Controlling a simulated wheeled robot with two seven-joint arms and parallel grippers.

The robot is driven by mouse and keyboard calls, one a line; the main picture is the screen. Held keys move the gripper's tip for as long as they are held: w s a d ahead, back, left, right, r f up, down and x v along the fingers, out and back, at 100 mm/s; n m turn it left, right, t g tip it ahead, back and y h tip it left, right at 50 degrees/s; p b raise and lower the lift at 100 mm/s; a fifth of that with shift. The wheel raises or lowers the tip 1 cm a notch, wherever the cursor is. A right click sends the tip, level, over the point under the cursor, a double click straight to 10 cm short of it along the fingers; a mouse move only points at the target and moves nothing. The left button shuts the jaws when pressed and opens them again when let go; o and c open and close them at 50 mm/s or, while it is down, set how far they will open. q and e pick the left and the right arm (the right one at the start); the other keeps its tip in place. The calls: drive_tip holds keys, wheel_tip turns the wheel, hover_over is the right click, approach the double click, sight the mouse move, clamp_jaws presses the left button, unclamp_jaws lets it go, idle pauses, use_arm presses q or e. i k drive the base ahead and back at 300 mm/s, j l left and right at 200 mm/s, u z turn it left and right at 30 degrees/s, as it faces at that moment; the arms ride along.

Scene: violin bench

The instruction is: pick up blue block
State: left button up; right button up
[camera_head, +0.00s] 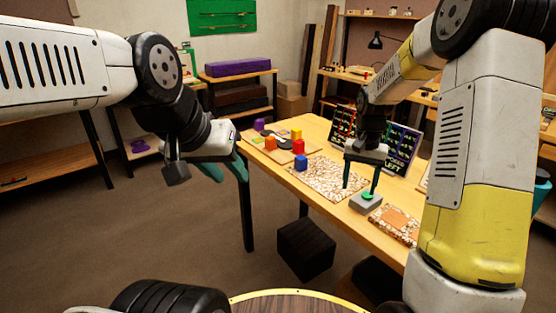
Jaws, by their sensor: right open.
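The blue block (301,162) stands on the wooden table at the left edge of a pebble-patterned mat (325,180). My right gripper (360,187) points down, open with its two fingers apart. It is to the right of the blue block in the picture, above or beside a grey box with a green button (366,201); nothing shows between its fingers. My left gripper (232,178) is off the table's left side, away from the block. Its two teal fingers look apart and empty.
A red block (298,147), an orange block (270,143), a yellow block (296,134) and a purple block (259,125) stand near the blue one. Dark panels with writing (402,148) stand at the table's back. Another patterned mat (396,224) lies nearer.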

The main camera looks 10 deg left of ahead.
sight(300, 162)
drive_tip(key=i+j+u, duration=0.1)
drive_tip(key=i+j, duration=0.15)
drive_tip(key=i, duration=0.15)
drive_tip(key=i+j, duration=0.25)
drive_tip(key=i, duration=0.2)
drive_tip(key=j+u, duration=0.05)
